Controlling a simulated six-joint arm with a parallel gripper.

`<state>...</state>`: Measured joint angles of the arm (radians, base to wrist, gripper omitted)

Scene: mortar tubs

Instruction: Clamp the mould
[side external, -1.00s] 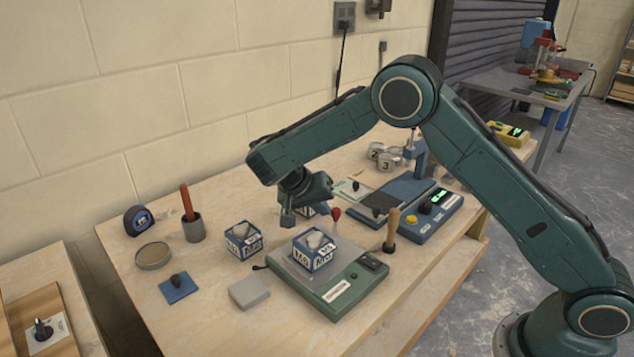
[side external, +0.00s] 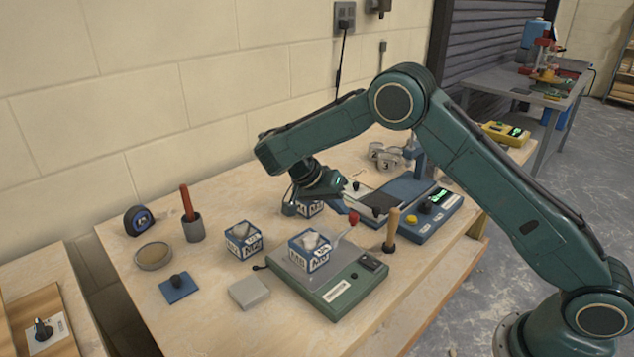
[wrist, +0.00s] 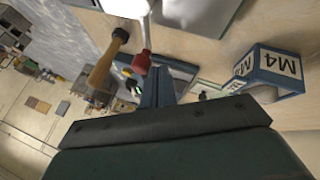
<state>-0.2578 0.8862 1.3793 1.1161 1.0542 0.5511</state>
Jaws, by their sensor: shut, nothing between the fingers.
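A cube mould (side external: 309,251), white with blue edges and grey mortar on top, sits on the green clamping base (side external: 345,291). The clamp lever beside it has a red knob (side external: 353,218) and a pale shaft; it leans to the right. The knob also shows in the wrist view (wrist: 141,62), close to my fingertips. My gripper (wrist: 156,72) is shut and empty, its fingers pointing towards the knob. I cannot tell whether they touch it. In the side view, my gripper (side external: 343,208) is low, behind the mould.
Another mould (side external: 243,241) stands left of the base. A mould marked M4 (wrist: 275,68) is partly hidden behind my gripper in the side view. A wooden-handled tool (side external: 392,230) stands right of the lever. A grey block (side external: 249,292) lies in front.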

